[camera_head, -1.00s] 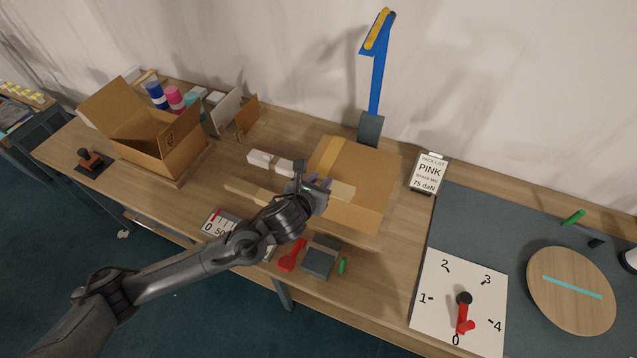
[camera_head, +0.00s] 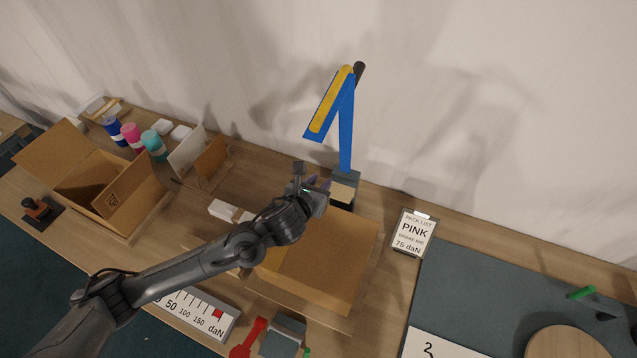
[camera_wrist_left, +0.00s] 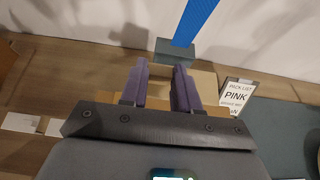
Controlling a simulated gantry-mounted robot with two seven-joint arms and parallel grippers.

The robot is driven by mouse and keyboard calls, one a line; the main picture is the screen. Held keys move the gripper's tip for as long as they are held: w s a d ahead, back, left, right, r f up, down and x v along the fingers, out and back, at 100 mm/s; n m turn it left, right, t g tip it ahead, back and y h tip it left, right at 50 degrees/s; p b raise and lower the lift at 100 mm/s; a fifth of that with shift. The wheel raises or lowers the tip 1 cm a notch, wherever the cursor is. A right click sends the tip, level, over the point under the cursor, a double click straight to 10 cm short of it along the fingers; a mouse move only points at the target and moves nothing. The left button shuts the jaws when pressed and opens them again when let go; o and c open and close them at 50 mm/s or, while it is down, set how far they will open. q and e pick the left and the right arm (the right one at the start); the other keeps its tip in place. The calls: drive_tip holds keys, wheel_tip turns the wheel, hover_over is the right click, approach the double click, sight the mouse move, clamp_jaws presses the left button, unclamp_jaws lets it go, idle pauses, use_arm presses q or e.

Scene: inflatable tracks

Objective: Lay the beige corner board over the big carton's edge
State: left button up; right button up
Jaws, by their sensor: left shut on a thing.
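The big carton (camera_head: 325,265) is closed and lies on the table in the middle of the head view. My left gripper (camera_head: 318,184) is above its far side, near the blue stand's grey base. Its purple fingers (camera_wrist_left: 160,88) are shut on the beige corner board (camera_wrist_left: 204,84), which shows between and to the right of them in the left wrist view. In the head view the board's end (camera_head: 342,193) sticks out right of the gripper. Whether it touches the carton I cannot tell. My left arm hides the carton's left part. My right gripper is not in view.
A blue upright (camera_head: 346,125) with a yellow bar stands behind the carton. A pack list sign (camera_head: 412,233) stands at right. A scale (camera_head: 200,310) and red handle (camera_head: 250,338) are in front.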

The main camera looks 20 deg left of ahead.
use_arm(q)
drive_tip(key=shift+s+f+b, duration=0.1)
drive_tip(key=shift+f+b, duration=0.4)
drive_tip(key=shift+f, duration=0.15)
drive_tip(key=shift+f+b, duration=2.05)
drive_tip(key=shift+f, duration=0.45)
drive_tip(key=shift+s+f+b, duration=0.15)
drive_tip(key=shift+f+b, duration=0.8)
drive_tip(key=shift+f, duration=0.15)
drive_tip(key=o, duration=1.1)
drive_tip(key=shift+s, duration=0.15)
